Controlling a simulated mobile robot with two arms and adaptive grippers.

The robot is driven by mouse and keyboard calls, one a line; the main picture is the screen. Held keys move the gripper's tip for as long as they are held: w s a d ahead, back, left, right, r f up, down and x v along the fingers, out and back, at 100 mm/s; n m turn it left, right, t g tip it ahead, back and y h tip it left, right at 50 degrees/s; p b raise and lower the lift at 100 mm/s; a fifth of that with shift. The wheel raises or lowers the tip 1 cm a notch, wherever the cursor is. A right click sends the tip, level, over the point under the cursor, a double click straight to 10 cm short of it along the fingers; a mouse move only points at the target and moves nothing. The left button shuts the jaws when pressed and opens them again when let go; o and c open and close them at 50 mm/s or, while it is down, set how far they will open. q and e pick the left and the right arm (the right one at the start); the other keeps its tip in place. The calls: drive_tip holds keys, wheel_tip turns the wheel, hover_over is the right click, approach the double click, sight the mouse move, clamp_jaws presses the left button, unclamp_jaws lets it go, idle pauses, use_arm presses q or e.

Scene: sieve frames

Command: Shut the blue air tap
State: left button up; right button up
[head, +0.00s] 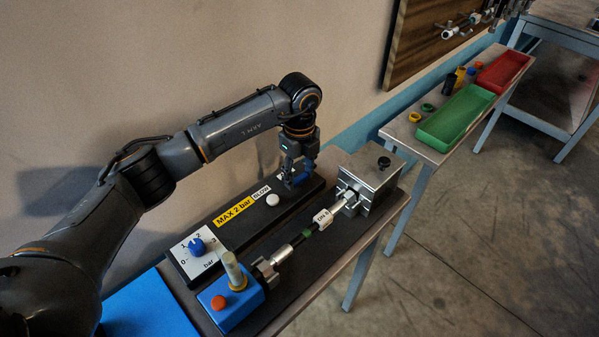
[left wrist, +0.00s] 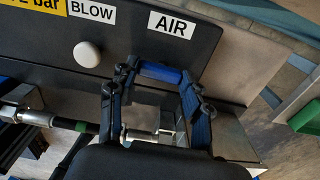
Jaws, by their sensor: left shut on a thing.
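The blue air tap (left wrist: 160,72) shows in the left wrist view as a blue bar below the white AIR label (left wrist: 171,24) on the dark panel. My left gripper (head: 297,178) reaches down over the far end of the panel in the head view. In the left wrist view its two fingers stand on either side of the tap and are shut on it. The bar lies across the picture between the fingertips. In the head view the gripper mostly covers the tap. My right gripper is not in view.
Near the tap are a white BLOW button (head: 272,200) and a metal block (head: 371,180) with a rod. A blue pressure knob (head: 197,246) and a blue box with an orange button (head: 237,278) stand nearer. Green (head: 424,129) and red (head: 513,66) trays lie on a further bench.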

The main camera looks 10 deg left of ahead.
sight(299, 178)
use_arm(q)
drive_tip(key=shift+n, duration=0.3)
idle(0.4)
drive_tip(key=o, duration=1.2)
drive_tip(key=shift+c, duration=0.2)
wheel_tip(299, 178, up, 12)
drive_tip(key=shift+f, duration=0.1)
